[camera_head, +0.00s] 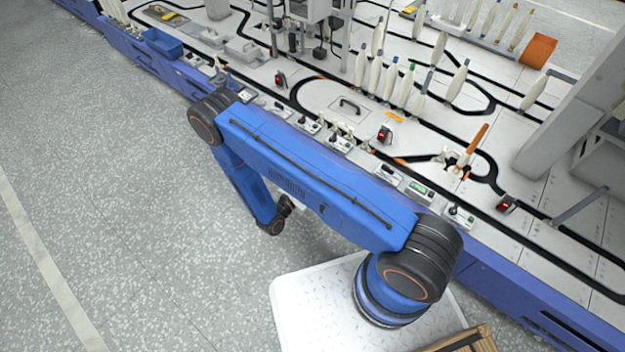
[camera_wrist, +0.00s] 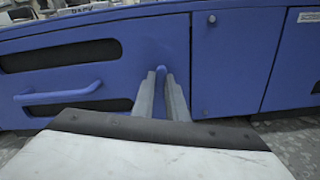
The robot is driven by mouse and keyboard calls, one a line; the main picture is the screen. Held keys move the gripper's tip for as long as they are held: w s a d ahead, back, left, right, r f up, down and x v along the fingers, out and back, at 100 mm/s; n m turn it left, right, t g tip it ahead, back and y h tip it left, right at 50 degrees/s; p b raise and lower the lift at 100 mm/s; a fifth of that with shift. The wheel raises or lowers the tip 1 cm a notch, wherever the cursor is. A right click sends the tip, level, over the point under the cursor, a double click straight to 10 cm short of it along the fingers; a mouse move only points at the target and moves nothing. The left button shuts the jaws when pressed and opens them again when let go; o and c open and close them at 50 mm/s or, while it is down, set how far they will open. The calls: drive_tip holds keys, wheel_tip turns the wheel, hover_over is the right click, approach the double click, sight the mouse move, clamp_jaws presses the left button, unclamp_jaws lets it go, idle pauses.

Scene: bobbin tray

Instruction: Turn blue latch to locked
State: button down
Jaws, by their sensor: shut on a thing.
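The blue latch (camera_wrist: 161,72) shows as a small upright blue handle on the blue cabinet front (camera_wrist: 205,55), at the left edge of a door panel. My gripper (camera_wrist: 163,84) is shut on it, with one grey finger on each side. Only the latch's rounded top shows between the fingertips; the rest is hidden by the fingers. The latch looks about vertical. In the head view my blue arm bends down in front of the machine's blue side, and the latch and fingertips cannot be made out there.
Left of the latch is a blue horizontal bar handle (camera_wrist: 58,94) between dark slots. A small round knob (camera_wrist: 211,19) sits on the panel to the right. The speckled floor (camera_head: 140,230) in front of the machine is clear.

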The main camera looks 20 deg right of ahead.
drive_tip(key=shift+m, duration=7.6)
drive_tip(key=c, duration=1.8)
unclamp_jaws()
drive_tip(key=shift+o, duration=0.2)
drive_tip(key=v, duration=1.7)
drive_tip(key=shift+s+a, duration=0.2)
